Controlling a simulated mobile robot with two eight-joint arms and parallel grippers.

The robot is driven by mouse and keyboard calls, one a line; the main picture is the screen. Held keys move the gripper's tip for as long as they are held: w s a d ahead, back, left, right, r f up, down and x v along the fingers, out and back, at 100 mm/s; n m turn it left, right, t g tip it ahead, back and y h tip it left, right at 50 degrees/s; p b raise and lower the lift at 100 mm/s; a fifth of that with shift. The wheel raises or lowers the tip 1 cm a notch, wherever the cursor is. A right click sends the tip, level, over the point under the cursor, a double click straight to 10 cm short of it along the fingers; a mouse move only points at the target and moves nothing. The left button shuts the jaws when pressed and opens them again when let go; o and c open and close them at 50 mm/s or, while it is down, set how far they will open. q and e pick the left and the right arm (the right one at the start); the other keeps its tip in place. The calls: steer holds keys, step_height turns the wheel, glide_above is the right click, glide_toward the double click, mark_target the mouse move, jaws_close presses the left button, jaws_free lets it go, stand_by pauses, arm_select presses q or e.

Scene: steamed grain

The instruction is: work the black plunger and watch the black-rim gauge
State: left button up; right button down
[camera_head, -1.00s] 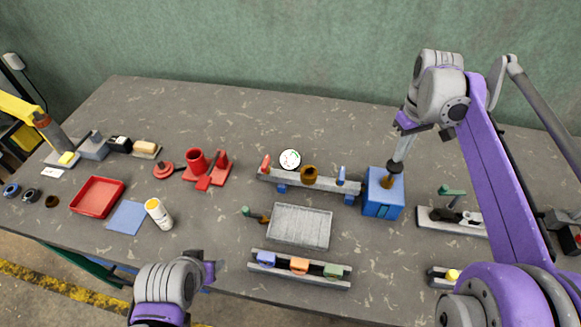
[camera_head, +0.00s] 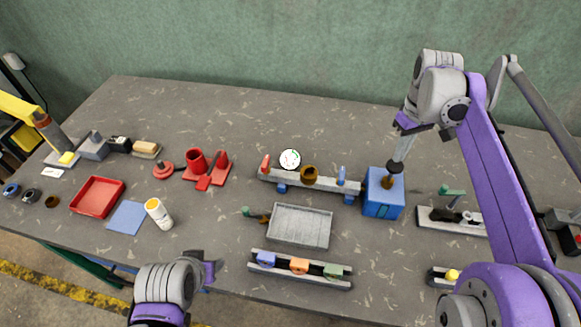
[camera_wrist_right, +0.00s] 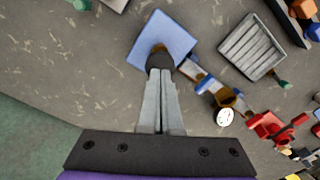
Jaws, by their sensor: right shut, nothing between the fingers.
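A blue box (camera_head: 383,203) at the right of the middle carries the black plunger knob (camera_head: 396,167) on a brass-coloured stem. My right gripper (camera_head: 399,158) is shut and empty, its fingertips pointing down at the top of the knob. In the right wrist view the closed fingers (camera_wrist_right: 160,73) meet the dark knob (camera_wrist_right: 160,58) over the blue box (camera_wrist_right: 174,33); touch appears likely but is partly hidden. A round white-faced gauge with a thin dark rim (camera_head: 289,159) stands behind the grey rail; its reading is too small to tell. My left gripper (camera_head: 209,268) is near the front edge, away from these.
The grey rail (camera_head: 325,186) with a brass cup (camera_head: 309,174) stands left of the blue box. A ribbed grey tray (camera_head: 300,226) lies in front. A grey base with a green-handled lever (camera_head: 452,191) stands to the right. Bare table lies behind the gauge.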

mark_target(396, 165)
arm_select(q)
steer(key=shift+f, duration=0.1)
arm_select(e)
steer(key=shift+f, duration=0.15)
arm_select(q)
steer(key=shift+s+f+b, duration=0.3)
steer(key=shift+f+b, duration=0.3)
steer(key=shift+f, duration=0.15)
steer(key=shift+s+f+b, duration=0.25)
steer(key=shift+f+b, duration=0.35)
steer(key=shift+f, duration=0.1)
arm_select(e)
steer(key=shift+f, duration=2.3)
steer(key=shift+r+p, duration=2.2)
steer(key=shift+r, duration=1.75)
arm_select(q)
step_height(396, 165, up, 6)
steer(key=w, duration=0.2)
steer(key=shift+w, duration=0.2)
arm_select(e)
steer(key=shift+f, duration=0.1)
arm_select(q)
steer(key=shift+s, duration=0.15)
arm_select(e)
steer(key=shift+a, duration=0.1)
